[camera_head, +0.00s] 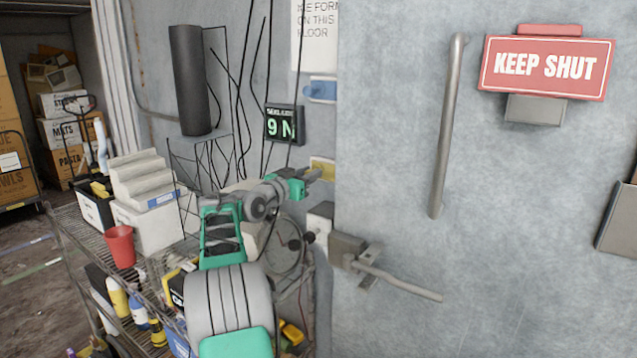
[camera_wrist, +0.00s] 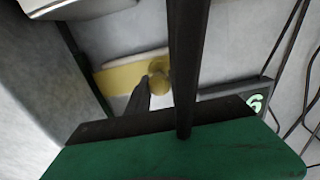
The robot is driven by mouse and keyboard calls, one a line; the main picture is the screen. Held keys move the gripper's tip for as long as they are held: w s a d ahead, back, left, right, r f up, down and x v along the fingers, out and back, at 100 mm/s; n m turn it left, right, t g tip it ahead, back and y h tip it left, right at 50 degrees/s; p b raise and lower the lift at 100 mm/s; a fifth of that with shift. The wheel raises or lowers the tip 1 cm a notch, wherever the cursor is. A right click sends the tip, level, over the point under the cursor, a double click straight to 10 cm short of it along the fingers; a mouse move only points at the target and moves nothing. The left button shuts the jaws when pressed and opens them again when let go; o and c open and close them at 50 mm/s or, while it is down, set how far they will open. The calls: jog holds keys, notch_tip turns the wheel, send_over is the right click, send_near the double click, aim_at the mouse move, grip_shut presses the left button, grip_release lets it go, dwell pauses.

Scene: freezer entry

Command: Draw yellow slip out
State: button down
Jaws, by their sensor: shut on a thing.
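The yellow slip (camera_head: 325,165) sits at the wall beside the left edge of the big grey door, partly hidden by my gripper (camera_head: 312,174). In the wrist view the yellow slip (camera_wrist: 118,78) is a flat yellow strip on a pale backing, with a round yellowish knob (camera_wrist: 158,84) at its right end. My gripper's dark fingers (camera_wrist: 160,88) are on both sides of this knob and shut on it. One finger hides part of the backing.
A small display (camera_head: 284,124) with green characters and hanging black cables are to the left. The door has a long handle (camera_head: 447,125) and a lever latch (camera_head: 385,272). A loaded wire cart (camera_head: 62,232) stands left.

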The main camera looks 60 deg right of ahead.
jog(key=shift+w, duration=0.1)
jog(key=c, duration=1.3)
grip_release()
jog(key=shift+a, duration=0.1)
jog(key=shift+o, duration=0.8)
jog(key=a+b, duration=0.2)
jog(key=a, duration=0.5)
jog(key=shift+w+a+b, duration=0.3)
jog(key=shift+w+b, duration=0.1)
